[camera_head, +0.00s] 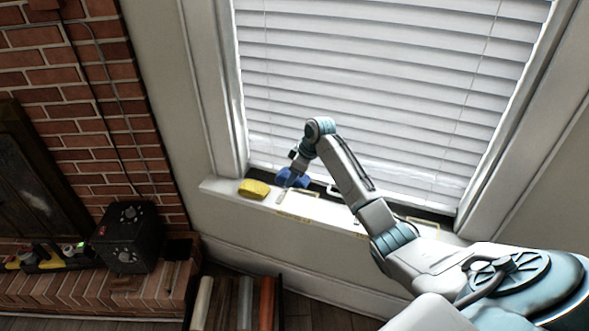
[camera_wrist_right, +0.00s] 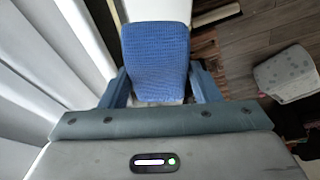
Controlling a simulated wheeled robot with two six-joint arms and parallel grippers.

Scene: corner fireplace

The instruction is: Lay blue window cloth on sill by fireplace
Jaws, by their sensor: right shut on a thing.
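My right gripper (camera_head: 292,178) is over the window sill (camera_head: 216,187), near its left end. It also shows in the wrist view (camera_wrist_right: 158,78), shut on the blue window cloth (camera_wrist_right: 155,50). The cloth sits between the two blue fingers as a textured, rounded blue pad. In the head view, the cloth and fingers blend into one small blue patch, so I cannot tell whether the cloth touches the sill. The brick fireplace (camera_head: 108,62) is left of the window. My left gripper is not in view.
A yellow sponge-like block (camera_head: 253,188) lies on the sill just left of the gripper. White blinds (camera_head: 370,70) hang behind the arm. A black box (camera_head: 127,238) stands on the brick hearth. Several long rolls (camera_head: 245,300) are below the sill.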

